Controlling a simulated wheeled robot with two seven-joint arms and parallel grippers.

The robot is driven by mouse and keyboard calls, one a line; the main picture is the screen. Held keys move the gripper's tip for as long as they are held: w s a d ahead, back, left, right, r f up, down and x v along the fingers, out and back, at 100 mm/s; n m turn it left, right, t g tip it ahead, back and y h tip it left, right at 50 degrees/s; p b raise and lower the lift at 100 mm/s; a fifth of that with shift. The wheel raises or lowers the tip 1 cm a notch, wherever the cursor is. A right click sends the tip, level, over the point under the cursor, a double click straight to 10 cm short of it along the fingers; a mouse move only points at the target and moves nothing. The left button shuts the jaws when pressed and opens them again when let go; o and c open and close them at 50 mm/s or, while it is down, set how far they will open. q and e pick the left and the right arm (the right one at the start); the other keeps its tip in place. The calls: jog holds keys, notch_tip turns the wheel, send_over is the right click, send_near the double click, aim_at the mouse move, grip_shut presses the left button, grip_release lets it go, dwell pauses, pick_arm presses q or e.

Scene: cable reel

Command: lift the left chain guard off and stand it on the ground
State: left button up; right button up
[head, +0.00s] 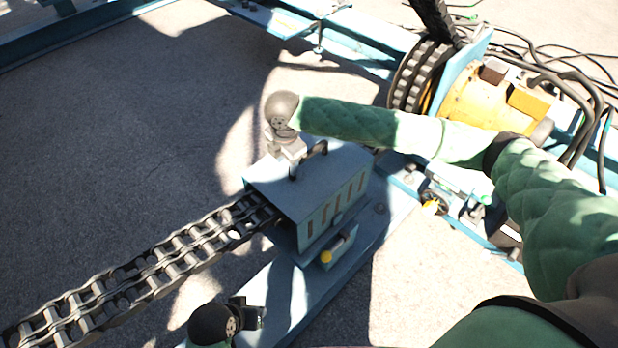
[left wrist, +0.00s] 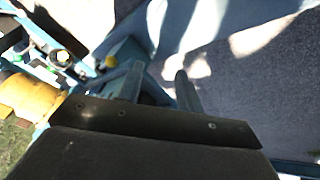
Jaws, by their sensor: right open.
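The chain guard (head: 320,195), a blue-grey box with slots in its side, sits over the end of the dark chain (head: 150,260) on a blue base. Black handle parts stand on its top. My right gripper (head: 290,158) is open, pointing down at the guard's top beside the handle. I cannot tell whether it touches the handle.
A yellow motor (head: 490,100) and a dark toothed wheel (head: 418,78) stand at the upper right, with loose black cables behind. A yellow knob (head: 326,257) sticks out below the guard. Bare ground (head: 100,140) is free at the left, beyond the chain.

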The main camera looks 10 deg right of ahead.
notch_tip(320, 180, up, 3)
jog(key=h, duration=0.1)
send_over(309, 151)
jog(key=s+a, duration=0.1)
jog(key=a, duration=0.1)
jog(key=shift+d+n, duration=0.25)
jog(key=shift+n, duration=0.05)
jog(key=shift+w+d+f, duration=0.1)
jog(key=shift+d+f, duration=0.05)
jog(key=shift+w+d+f, duration=0.1)
jog(key=shift+d+f, duration=0.05)
jog(key=shift+f, duration=0.6)
jog(key=shift+w+d+f, duration=0.1)
jog(key=shift+f, duration=0.65)
jog(key=shift+w+d+f+p, duration=0.1)
jog(key=shift+d+f+p, duration=0.1)
jog(key=shift+f, duration=0.9)
jog(key=shift+d+f+p, duration=0.15)
jog(key=shift+f+p, duration=0.05)
jog(key=shift+f, duration=0.9)
pick_arm(q)
jog(key=shift+s+a+r, duration=0.2)
jog(key=shift+a+r, duration=0.2)
jog(key=shift+r, duration=0.1)
pick_arm(e)
grip_shut()
pick_arm(q)
jog(key=shift+r, duration=0.15)
pick_arm(e)
jog(key=shift+r, duration=0.1)
